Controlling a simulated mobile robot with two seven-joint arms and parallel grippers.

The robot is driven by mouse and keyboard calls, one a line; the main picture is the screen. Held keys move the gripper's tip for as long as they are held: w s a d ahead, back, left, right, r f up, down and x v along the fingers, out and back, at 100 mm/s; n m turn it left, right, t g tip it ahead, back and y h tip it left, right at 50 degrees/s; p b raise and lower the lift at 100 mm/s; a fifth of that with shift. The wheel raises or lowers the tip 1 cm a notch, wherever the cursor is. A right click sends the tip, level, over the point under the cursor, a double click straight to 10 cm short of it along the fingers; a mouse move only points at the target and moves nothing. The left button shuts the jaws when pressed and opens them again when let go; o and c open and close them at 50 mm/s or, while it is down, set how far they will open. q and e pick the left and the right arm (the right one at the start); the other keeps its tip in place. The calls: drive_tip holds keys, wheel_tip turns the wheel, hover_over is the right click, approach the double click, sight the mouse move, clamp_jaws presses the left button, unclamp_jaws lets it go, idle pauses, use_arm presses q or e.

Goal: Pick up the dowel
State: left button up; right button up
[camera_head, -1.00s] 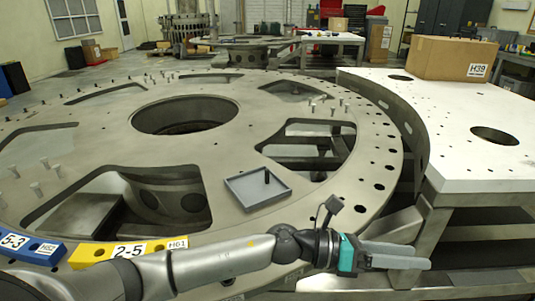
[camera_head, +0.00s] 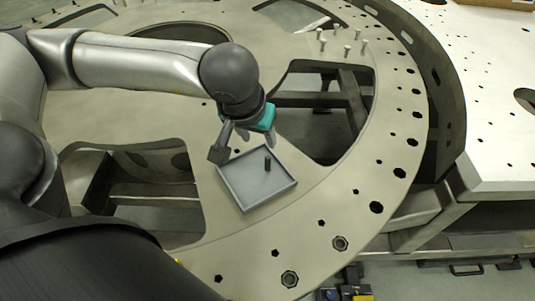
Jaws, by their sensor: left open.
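The dowel (camera_head: 267,163), a small dark upright peg, stands in a shallow grey square tray (camera_head: 243,205) on the turret plate (camera_head: 330,205). My left gripper (camera_head: 257,141) reaches over the plate from the upper left and points down at the tray's far edge. It is open and empty, just behind the dowel and apart from it as far as I can see. My right gripper is not in view.
Large cutouts in the plate lie left of the tray and behind it to the right. Several light pegs (camera_head: 346,49) stand on the plate at the back. A white-topped table (camera_head: 490,130) stands at the right, beyond the plate's edge.

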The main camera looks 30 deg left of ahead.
sight(267, 158)
use_arm(q)
drive_tip(key=x, duration=0.7)
drive_tip(key=shift+d+f+b, duration=0.15)
drive_tip(key=shift+b, duration=0.15)
drive_tip(key=shift+d+x, duration=0.15)
drive_tip(key=shift+x, duration=1.2)
drive_tip(key=shift+d+x, duration=0.15)
drive_tip(key=shift+x, duration=1.25)
drive_tip(key=shift+s, duration=0.2)
clamp_jaws()
